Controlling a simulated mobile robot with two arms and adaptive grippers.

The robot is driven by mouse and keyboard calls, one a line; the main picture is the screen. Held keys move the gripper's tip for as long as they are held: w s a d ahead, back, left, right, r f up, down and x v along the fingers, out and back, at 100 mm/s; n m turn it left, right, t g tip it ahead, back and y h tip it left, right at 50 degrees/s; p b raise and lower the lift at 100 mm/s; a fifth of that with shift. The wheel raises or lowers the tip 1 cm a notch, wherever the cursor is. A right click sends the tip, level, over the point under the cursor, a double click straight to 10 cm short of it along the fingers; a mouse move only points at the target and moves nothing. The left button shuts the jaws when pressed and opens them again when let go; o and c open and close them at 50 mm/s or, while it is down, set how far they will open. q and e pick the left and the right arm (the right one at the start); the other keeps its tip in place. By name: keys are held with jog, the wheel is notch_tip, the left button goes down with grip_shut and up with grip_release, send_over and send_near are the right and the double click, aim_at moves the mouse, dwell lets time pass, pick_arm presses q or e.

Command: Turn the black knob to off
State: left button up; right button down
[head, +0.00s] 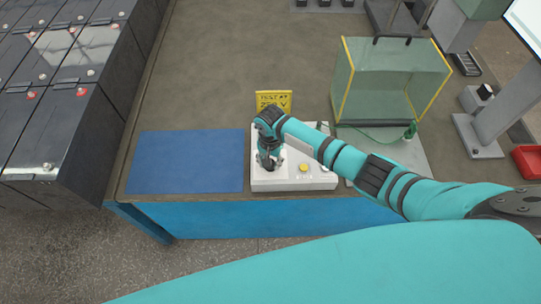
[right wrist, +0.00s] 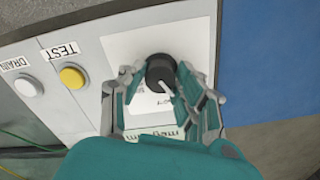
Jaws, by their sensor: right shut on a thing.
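The black knob (right wrist: 160,70) is in the right wrist view, on a white plate (right wrist: 122,45) of a pale grey control box. A light pointer line on it runs toward the lower right of that view. My right gripper (right wrist: 158,80) is shut on the knob, one finger on each side. The fingers cover part of the printing around it, so I cannot read the position. In the head view my right gripper (head: 270,160) points down at the left end of the control box (head: 322,181) and hides the knob. My left gripper is not in view.
A yellow TEST button (right wrist: 72,78) and a white DRAIN button (right wrist: 27,86) sit left of the knob. A yellow sign (head: 282,97) stands behind the box, a clear case (head: 392,85) behind right. A blue mat (head: 187,160) lies left; black batteries (head: 85,120) stand further left.

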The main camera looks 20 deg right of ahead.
jog(key=n, duration=0.2)
jog(key=shift+n+p, duration=0.75)
jog(key=shift+n, duration=1.25)
jog(key=c, duration=0.9)
grip_release()
jog(key=shift+c, duration=0.2)
jog(key=shift+r, duration=0.1)
notch_tip(320, 180, up, 12)
